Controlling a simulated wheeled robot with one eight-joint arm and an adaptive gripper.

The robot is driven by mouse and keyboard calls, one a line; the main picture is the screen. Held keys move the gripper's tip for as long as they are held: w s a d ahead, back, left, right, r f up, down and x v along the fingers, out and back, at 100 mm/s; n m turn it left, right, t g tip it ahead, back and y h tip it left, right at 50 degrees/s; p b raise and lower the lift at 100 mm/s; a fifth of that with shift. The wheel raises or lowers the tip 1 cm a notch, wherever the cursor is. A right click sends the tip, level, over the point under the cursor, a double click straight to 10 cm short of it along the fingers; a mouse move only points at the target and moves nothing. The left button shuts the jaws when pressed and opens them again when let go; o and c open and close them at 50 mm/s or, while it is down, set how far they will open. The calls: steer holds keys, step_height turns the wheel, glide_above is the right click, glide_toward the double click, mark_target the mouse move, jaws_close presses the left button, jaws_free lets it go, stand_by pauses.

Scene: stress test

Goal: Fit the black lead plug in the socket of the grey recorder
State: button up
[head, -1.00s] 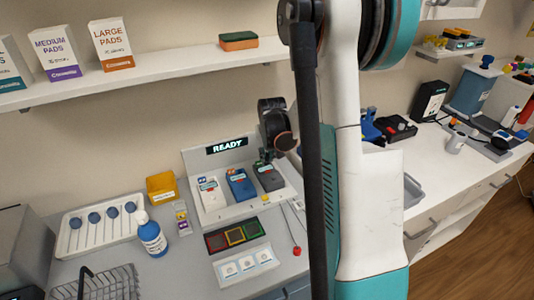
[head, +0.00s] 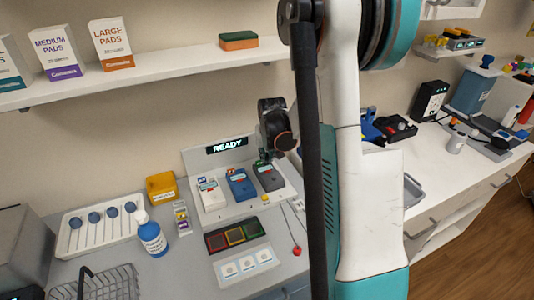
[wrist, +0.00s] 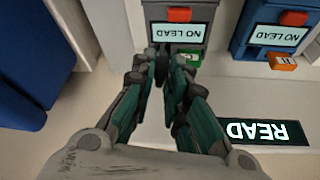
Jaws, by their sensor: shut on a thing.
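The grey recorder (head: 269,178) stands at the right end of a row of three on the light stand. In the wrist view the grey recorder (wrist: 178,38) is upside down; its screen reads "NO LEAD" below a red block. My gripper (head: 264,159) is at the recorder's far end in the head view. In the wrist view my gripper (wrist: 162,68) is closed on the black lead plug, which is mostly hidden between the dark fingertips. The fingertips overlap the recorder's near edge. The socket is hidden, and I cannot tell whether the plug touches it.
A blue recorder (head: 241,184) and a white recorder (head: 212,193) stand to the left. A green tag (wrist: 192,60) is close beside the fingertips.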

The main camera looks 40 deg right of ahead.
steer(key=o, duration=0.5)
steer(key=shift+r, duration=0.1)
steer(key=shift+r+p, duration=1.25)
steer(key=shift+r, duration=0.7)
steer(key=o, duration=0.6)
